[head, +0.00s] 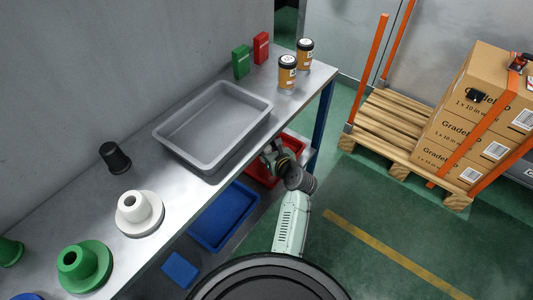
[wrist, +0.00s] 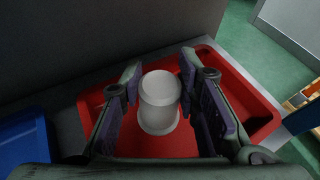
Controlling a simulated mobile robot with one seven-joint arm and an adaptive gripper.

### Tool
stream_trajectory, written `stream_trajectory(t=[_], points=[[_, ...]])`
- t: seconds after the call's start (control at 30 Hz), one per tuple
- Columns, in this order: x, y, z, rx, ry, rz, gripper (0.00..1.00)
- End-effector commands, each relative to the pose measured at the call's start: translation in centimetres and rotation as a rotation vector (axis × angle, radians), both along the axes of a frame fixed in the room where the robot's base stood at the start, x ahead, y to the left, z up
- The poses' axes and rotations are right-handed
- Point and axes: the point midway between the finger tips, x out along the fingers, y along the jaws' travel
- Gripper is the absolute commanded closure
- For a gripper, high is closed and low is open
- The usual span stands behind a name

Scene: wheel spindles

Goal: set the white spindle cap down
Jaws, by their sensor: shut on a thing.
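The white spindle cap (wrist: 160,112) is a short pale cylinder with a slightly wider lower rim. It stands out between the two fingers of my gripper (wrist: 160,80) in the wrist view, over the red bin (wrist: 240,88). My gripper is shut on it. In the head view my gripper (head: 271,156) is off the front edge of the bench, beside the red bin (head: 293,145); the cap cannot be made out there. The white spindle (head: 137,213), a hub on a round flange, stands on the bench with its top bare.
The steel bench (head: 185,190) carries a grey tray (head: 170,138), a black cap (head: 115,157), a green spindle (head: 84,267) and two labelled jars (head: 287,73). A blue bin (head: 223,215) is below, beside the red one. Bare bench lies between the white spindle and the tray.

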Motion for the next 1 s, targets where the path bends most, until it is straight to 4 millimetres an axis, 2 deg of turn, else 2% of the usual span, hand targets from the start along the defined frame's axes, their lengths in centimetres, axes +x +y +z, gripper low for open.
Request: stream_trajectory(t=[0.17, 0.37, 0.7, 0.73, 1.0], points=[[0.0, 0.0, -1.4, 0.001, 0.002, -0.001, 0.94], [0.0, 0.0, -4.1, 0.000, 0.001, 0.000, 0.94], [0.0, 0.0, -4.4, 0.000, -0.001, -0.001, 0.94], [0.0, 0.0, -4.4, 0.000, -0.001, -0.001, 0.69], [0.0, 0.0, -4.3, 0.000, -0.001, -0.001, 0.51]])
